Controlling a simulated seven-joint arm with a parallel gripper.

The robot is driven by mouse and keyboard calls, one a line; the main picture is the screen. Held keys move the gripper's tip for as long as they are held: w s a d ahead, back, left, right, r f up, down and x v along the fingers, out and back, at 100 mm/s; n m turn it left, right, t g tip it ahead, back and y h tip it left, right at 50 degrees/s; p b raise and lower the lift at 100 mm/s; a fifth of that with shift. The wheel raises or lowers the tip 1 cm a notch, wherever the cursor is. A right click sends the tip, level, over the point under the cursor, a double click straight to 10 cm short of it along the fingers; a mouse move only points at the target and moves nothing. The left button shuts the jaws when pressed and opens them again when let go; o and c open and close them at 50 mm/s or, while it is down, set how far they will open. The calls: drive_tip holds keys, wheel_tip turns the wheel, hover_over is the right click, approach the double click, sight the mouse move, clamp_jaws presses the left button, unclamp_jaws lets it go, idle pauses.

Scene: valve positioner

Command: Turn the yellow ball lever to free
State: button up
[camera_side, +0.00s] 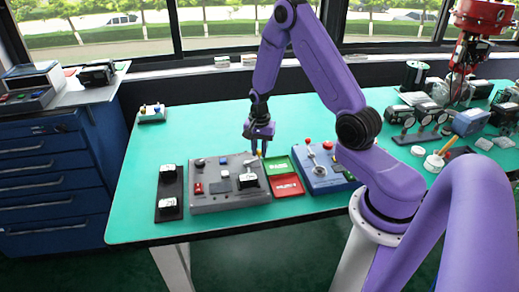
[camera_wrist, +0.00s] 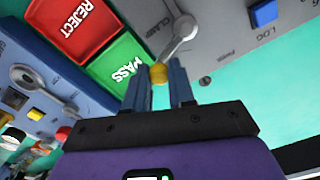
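The yellow ball (camera_wrist: 158,74) is the tip of a short metal lever (camera_wrist: 173,50). In the wrist view the lever runs from a round grey pivot (camera_wrist: 186,25) down and left to the ball. The pivot is on a grey panel (camera_wrist: 215,40), with the word CLAMP printed left of it. My gripper (camera_wrist: 159,68) has its fingers apart, one on each side of the ball. The ball looks close to the left finger; contact is unclear. In the side view my gripper (camera_side: 259,152) points down at the panel's back right, with the ball just visible below it.
A green PASS tray (camera_wrist: 120,60) and a red REJECT tray (camera_wrist: 72,25) lie beside the panel. A blue panel (camera_side: 322,168) with knobs stands right of them in the side view. A blue button (camera_wrist: 264,13) is on the grey panel. Green table is clear behind.

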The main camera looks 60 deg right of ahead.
clamp_jaws()
drive_tip(key=shift+w, duration=0.1)
drive_tip(key=n, duration=0.1)
drive_tip(key=w+n, duration=0.1)
drive_tip(key=shift+d+n, duration=0.15)
drive_tip(key=shift+n, duration=0.25)
drive_tip(key=n, duration=0.1)
drive_tip(key=w+n, duration=0.1)
drive_tip(key=n, duration=0.1)
drive_tip(key=shift+w+n, duration=0.3)
drive_tip(key=n, duration=0.1)
drive_tip(key=w+n, duration=0.1)
drive_tip(key=n, duration=0.2)
drive_tip(key=shift+w+a, duration=0.3)
drive_tip(key=shift+w, duration=0.1)
drive_tip(key=shift+w+a+n, duration=0.25)
drive_tip(key=shift+n, duration=0.65)
drive_tip(key=shift+w+a+n, duration=0.2)
drive_tip(key=shift+w+n, duration=0.05)
drive_tip(key=shift+n, duration=0.65)
drive_tip(key=o, duration=0.6)
unclamp_jaws()
